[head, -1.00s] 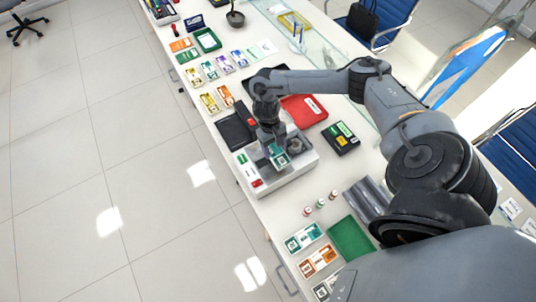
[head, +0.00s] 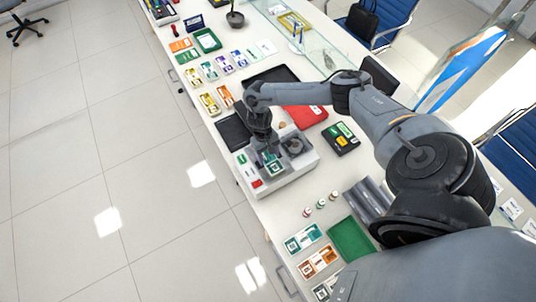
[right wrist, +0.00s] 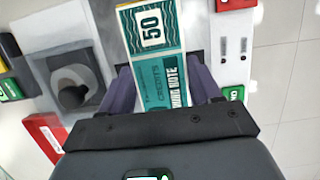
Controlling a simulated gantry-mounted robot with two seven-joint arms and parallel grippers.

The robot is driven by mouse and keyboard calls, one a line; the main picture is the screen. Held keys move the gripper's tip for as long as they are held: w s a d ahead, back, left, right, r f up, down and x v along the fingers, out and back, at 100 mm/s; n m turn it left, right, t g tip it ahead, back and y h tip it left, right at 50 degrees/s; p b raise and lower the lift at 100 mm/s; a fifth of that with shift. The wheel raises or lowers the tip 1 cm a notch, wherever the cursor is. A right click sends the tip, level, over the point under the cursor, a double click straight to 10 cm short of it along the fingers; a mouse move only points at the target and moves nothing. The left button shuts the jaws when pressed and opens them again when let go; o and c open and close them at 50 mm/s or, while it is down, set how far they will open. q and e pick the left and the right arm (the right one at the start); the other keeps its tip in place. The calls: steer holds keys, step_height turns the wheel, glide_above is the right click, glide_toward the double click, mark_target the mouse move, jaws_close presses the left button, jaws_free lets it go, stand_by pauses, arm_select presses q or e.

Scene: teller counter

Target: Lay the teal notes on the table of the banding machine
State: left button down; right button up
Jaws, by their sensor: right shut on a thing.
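The teal notes (head: 274,170), a flat stack marked 50, are held by my right gripper (head: 270,158) over the banding machine (head: 289,179). In the right wrist view the teal notes (right wrist: 158,62) stick out forward between the two fingers of my right gripper (right wrist: 163,88), which is shut on their near part. The banding machine (right wrist: 232,62) shows pale on both sides of the notes, with a dark round knob on its left. The notes hide the part of the machine beneath them; I cannot tell if they touch it. My left gripper is not in view.
A green tray (head: 350,239), small rolls and note trays (head: 303,239) are nearer. A glass screen runs along the counter.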

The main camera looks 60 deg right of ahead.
steer(key=shift+f, duration=0.1)
steer(key=o, duration=1.1)
